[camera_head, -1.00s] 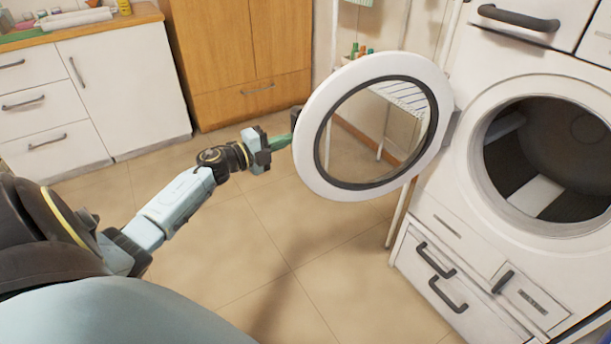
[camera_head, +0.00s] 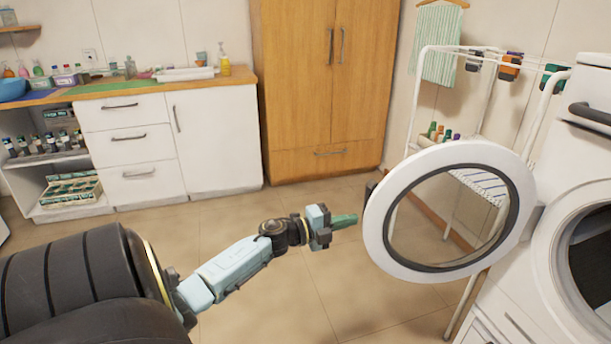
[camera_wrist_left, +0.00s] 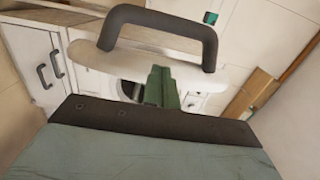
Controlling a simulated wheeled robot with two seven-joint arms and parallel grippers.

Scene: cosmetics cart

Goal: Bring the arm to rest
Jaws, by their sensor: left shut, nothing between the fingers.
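My left arm (camera_head: 235,268) reaches forward in the head view. Its left gripper (camera_head: 346,221) has green fingers, shut and empty. The tips are close to the left edge of the open round washer door (camera_head: 377,225), and I cannot tell whether they touch it. In the left wrist view the shut green fingers (camera_wrist_left: 160,88) point at the white door edge (camera_wrist_left: 95,57), below a dark loop handle (camera_wrist_left: 160,17). My right gripper is not in view.
The white washer (camera_head: 545,220) stands at the right. A drying rack (camera_head: 485,130) is behind the door. A wooden cabinet (camera_head: 290,80) and white drawers (camera_head: 125,140) line the back wall. The tiled floor (camera_head: 330,310) around my arm is clear.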

